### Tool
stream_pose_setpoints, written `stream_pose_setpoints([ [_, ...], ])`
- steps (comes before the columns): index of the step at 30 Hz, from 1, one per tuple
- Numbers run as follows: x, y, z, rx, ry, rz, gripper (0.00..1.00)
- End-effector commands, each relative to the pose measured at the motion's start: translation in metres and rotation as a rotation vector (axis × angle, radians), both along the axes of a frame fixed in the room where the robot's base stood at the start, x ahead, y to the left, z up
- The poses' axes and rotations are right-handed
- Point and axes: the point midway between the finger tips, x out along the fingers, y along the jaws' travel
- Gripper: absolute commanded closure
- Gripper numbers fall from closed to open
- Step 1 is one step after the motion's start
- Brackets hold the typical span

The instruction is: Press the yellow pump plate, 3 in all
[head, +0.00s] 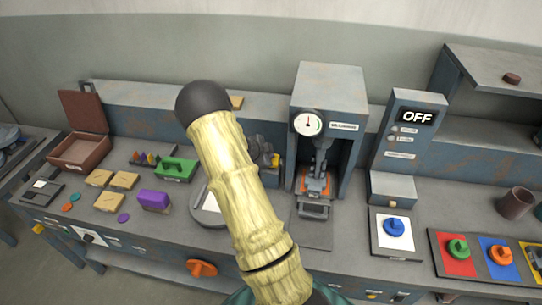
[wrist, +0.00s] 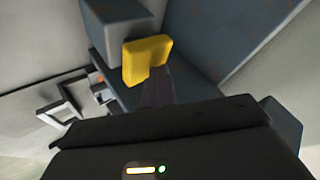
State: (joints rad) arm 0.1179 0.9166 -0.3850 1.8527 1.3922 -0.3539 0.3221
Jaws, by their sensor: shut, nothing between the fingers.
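The yellow pump plate (wrist: 146,60) shows in the wrist view on a grey block, just beyond my fingertips. In the head view a small part of the yellow plate (head: 276,160) shows at the left side of the grey press cabinet (head: 328,85). My gripper (head: 262,150) is beside it, partly hidden behind my pale arm. In the wrist view my gripper (wrist: 158,88) is shut and empty, its dark fingers pointing toward the plate's lower edge. I cannot tell whether they touch it.
The cabinet carries a round gauge (head: 308,123). Right of it stand an OFF display panel (head: 415,117) and a blue knob (head: 394,227) on a white plate.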

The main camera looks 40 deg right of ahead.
Motion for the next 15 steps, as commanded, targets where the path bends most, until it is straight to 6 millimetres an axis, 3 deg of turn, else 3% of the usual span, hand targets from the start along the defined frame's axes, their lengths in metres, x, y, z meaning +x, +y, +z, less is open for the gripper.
stream_pose_setpoints([
  [15, -0.0003, 0.0007, -0.0070, 0.003, 0.001, 0.001, 1.00],
])
